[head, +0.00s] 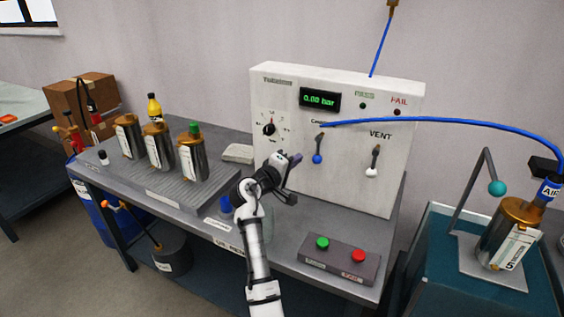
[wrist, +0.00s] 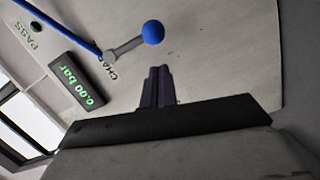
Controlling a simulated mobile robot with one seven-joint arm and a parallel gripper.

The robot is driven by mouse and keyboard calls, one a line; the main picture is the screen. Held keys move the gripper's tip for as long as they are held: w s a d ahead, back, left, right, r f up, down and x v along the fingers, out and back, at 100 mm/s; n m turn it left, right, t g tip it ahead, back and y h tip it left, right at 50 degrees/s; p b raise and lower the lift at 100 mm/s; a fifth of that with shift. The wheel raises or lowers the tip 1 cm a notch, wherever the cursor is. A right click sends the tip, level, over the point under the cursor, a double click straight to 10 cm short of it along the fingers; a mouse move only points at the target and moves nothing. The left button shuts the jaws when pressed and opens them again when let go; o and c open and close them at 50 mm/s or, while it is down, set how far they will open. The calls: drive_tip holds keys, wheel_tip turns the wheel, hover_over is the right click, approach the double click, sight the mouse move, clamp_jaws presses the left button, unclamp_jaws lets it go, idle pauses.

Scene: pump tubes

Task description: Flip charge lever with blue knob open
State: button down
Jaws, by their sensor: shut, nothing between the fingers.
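The charge lever with a blue knob (head: 317,159) is on the front of the white panel (head: 340,184), left of the VENT lever. In the head view it hangs down from its pivot. In the wrist view the blue knob (wrist: 152,32) sits at the end of a short grey lever (wrist: 124,47), with a blue hose running to the pivot area. My gripper (head: 296,158) is shut and empty, just left of the blue knob in the head view. In the wrist view its fingers (wrist: 158,70) are together, apart from the knob.
The VENT lever with a white knob (head: 371,172) hangs to the right. The display (head: 320,99) reads 0.00 bar. A button box (head: 340,258) with green and red buttons is at the table's front. Metal canisters (head: 192,158) stand at left. A blue hose (head: 450,122) arcs rightward.

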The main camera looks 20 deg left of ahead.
sight(318, 151)
drive_tip(key=shift+w+d+f+p, duration=0.2)
drive_tip(key=shift+w+d, duration=0.15)
drive_tip(key=shift+d, duration=0.25)
drive_tip(key=shift+w+d+f+p, duration=0.15)
drive_tip(key=shift+w+d, duration=0.15)
drive_tip(key=shift+d, duration=0.25)
drive_tip(key=shift+w+d, duration=0.1)
drive_tip(key=shift+d+n, duration=0.2)
drive_tip(key=shift+n, duration=0.3)
drive_tip(key=shift+f, duration=0.1)
